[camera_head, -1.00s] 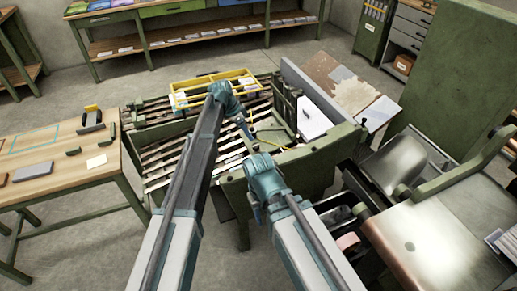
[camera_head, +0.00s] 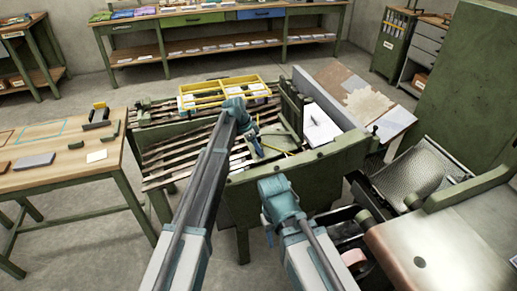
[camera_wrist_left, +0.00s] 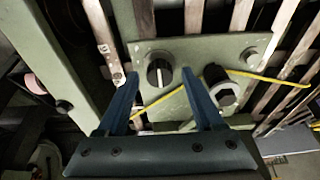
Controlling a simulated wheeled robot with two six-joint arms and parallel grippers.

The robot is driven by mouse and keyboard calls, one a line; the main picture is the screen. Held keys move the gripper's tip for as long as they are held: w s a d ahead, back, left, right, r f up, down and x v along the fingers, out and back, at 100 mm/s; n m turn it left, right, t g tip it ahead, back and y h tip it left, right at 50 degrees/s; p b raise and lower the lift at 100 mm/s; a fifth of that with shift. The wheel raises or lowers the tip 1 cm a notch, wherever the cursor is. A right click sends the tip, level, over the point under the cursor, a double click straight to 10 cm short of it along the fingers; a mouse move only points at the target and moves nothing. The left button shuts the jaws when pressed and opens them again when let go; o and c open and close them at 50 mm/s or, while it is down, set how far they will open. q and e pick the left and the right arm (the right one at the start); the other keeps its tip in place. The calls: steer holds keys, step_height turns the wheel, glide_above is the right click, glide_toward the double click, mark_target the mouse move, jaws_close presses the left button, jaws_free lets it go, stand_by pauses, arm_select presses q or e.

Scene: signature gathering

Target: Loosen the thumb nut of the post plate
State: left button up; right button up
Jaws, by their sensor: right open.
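The pale green post plate (camera_wrist_left: 190,108) lies over the slatted bed in the left wrist view. On it is a round black knob with a white line, which looks like the thumb nut (camera_wrist_left: 160,71). A dark post with a hex end (camera_wrist_left: 222,92) stands to its right. My left gripper (camera_wrist_left: 158,77) is open and empty, its two blue fingers apart, with the thumb nut between the tips in the picture; I cannot tell whether they touch it. In the head view my left gripper (camera_head: 257,150) is over the bed. My right gripper (camera_head: 268,233) is open by the green front panel.
A yellow-framed tray (camera_head: 218,98) sits at the back of the slatted bed (camera_head: 165,160). A yellow cord (camera_wrist_left: 265,77) crosses the plate near the post. A wooden table (camera_head: 40,180) stands left and a green machine (camera_head: 455,235) right.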

arm_select(q)
jaws_close()
steer(key=shift+n, duration=0.3)
steer(key=n, duration=0.4)
steer(key=shift+s+d+t+y, duration=0.1)
steer(key=shift+t+y, duration=0.2)
steer(key=shift+t, duration=0.1)
steer(key=n, duration=0.4)
steer(key=shift+n+t+y, duration=0.3)
steer(key=shift+t+y, duration=0.1)
steer(key=n+y, duration=0.1)
steer(key=n, duration=0.3)
steer(key=shift+n+p, duration=0.3)
steer(key=shift+d+n+y, duration=0.1)
steer(key=shift+n+y, duration=0.3)
steer(key=shift+n, duration=1.7)
